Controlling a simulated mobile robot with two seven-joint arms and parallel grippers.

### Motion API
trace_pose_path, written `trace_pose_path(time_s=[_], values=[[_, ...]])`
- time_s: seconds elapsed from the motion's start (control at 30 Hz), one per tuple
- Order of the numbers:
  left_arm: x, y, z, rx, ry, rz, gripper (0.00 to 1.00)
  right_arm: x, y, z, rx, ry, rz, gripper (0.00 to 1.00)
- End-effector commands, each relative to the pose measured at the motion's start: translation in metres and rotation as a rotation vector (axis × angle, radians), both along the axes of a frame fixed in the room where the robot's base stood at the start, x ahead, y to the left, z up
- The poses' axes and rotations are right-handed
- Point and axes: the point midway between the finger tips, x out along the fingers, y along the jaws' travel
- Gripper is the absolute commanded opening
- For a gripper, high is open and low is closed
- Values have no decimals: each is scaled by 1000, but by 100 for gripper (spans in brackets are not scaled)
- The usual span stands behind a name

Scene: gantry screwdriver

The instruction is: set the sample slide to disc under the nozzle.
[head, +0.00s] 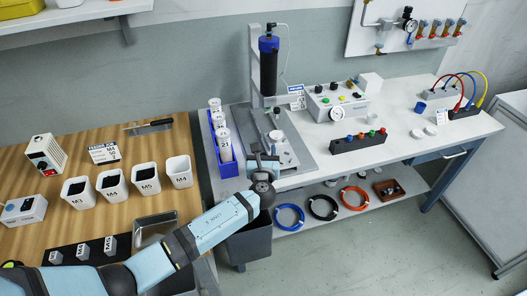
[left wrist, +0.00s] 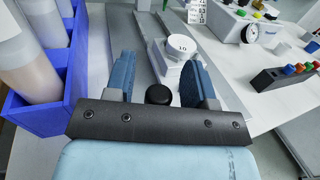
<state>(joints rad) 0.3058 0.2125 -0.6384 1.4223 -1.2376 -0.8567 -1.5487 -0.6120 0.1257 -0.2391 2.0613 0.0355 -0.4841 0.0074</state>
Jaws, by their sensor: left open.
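The gantry (head: 254,75) holds a dark blue cylinder (head: 268,62) upright above a grey base plate (head: 300,150). A white disc (head: 276,135) sits on the plate's middle part; in the left wrist view the disc (left wrist: 182,48) shows a dark mark like "10". My left gripper (head: 262,168) is over the near end of the plate. In the left wrist view its blue fingers (left wrist: 160,85) are open, with a black round knob (left wrist: 158,94) between them. I cannot tell whether they touch it. The nozzle tip is not clear. My right gripper is not in view.
A blue rack (head: 221,160) with white bottles stands close to the left of the plate. A control box with a gauge (head: 335,102) and a black block with coloured knobs (head: 358,142) are to the right. A grey bin (head: 247,243) is below the bench edge.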

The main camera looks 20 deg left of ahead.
Motion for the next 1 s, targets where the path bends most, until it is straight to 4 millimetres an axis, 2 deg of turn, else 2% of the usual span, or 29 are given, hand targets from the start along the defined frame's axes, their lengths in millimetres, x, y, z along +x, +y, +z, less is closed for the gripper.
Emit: trace_pose_path(time_s=[0.33, 0.5, 0.57, 0.77, 1.0], values=[[4, 1, 0, -1, 0, 0, 50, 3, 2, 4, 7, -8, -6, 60], [4, 1, 0, -1, 0, 0, 11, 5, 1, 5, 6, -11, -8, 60], [4, 1, 0, -1, 0, 0, 0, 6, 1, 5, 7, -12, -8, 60], [9, 5, 0, 1, -2, 1, 0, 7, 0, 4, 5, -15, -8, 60], [56, 36, -2, 3, -2, 2, 0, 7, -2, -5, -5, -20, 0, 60]])
